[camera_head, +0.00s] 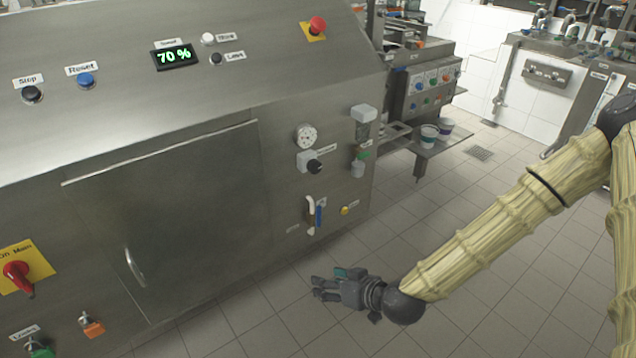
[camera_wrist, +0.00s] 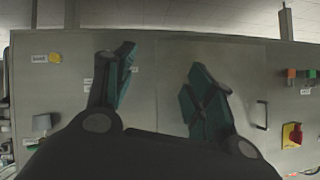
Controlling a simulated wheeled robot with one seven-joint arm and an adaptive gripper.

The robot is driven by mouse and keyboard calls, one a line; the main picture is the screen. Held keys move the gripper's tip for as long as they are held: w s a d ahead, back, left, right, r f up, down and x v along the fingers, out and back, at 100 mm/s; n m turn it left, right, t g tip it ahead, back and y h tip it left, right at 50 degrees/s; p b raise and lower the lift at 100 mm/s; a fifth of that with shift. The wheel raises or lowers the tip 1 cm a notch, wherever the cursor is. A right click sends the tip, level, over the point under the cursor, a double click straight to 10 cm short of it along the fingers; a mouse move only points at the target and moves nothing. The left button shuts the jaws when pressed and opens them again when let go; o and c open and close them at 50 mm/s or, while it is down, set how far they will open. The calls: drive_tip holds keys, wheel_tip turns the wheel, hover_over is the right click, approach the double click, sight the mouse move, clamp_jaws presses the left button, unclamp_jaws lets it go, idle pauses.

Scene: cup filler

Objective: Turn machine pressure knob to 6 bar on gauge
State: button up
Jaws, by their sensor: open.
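The round white pressure gauge (camera_head: 307,136) is on the machine's front panel in the head view; its needle is too small to read. The black pressure knob (camera_head: 314,167) sits just below it on a light grey block. My gripper (camera_head: 318,287) is open and empty in front of the panel, below and apart from the knob. In the wrist view my gripper (camera_wrist: 160,85) shows its two spread fingers, with the panel behind them and nothing between them. I cannot make out the gauge or knob in the wrist view.
A white-handled lever with a blue part (camera_head: 315,213) is below the knob. A grey filter unit (camera_head: 363,115) sticks out at right. A cabinet door with a handle (camera_head: 134,266) is at left. A shelf with cups (camera_head: 429,134) stands beyond. Floor in front is clear.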

drive_tip(key=w+r+n+t+y+b, duration=0.1)
drive_tip(key=w+r+t+b, duration=0.15)
drive_tip(key=w+r, duration=0.4)
drive_tip(key=n+t+y+b, duration=0.2)
drive_tip(key=t+b, duration=0.1)
drive_tip(key=t, duration=0.1)
approach(317, 169)
drive_tip(key=x, duration=0.9)
drive_tip(key=shift+w+a, duration=0.15)
drive_tip(key=shift+w, duration=0.1)
drive_tip(key=c, duration=1)
